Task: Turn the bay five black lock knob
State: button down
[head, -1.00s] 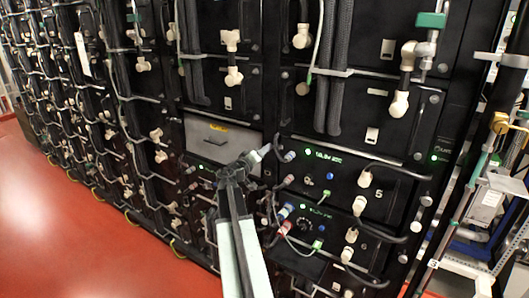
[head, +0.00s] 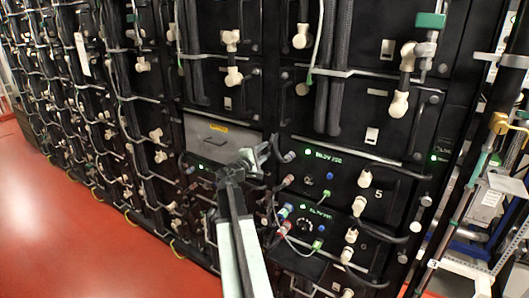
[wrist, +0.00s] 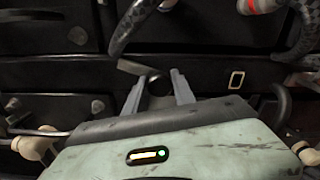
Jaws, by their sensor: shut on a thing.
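The bay marked 5 (head: 378,195) is a black front panel with a green-lit display, right of the centre in the head view. My gripper (head: 258,157) is at its left edge. In the wrist view, my gripper (wrist: 158,88) has its two grey fingers on either side of a round black lock knob (wrist: 154,82) and is shut on it. The knob is partly shaded and stands against a dark panel. In the head view my gripper and wrist hide it.
A grey panel (head: 222,134) is left of my gripper. Connectors and a thin looping cable (head: 280,225) are close below right. Thick black cables (head: 338,70) hang above. Red floor is open at left.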

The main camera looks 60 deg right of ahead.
jog(key=shift+n, duration=2)
jog(key=c, duration=1.1)
grip_release()
jog(key=shift+o, duration=0.2)
jog(key=a, duration=0.7)
jog(key=shift+a, duration=0.35)
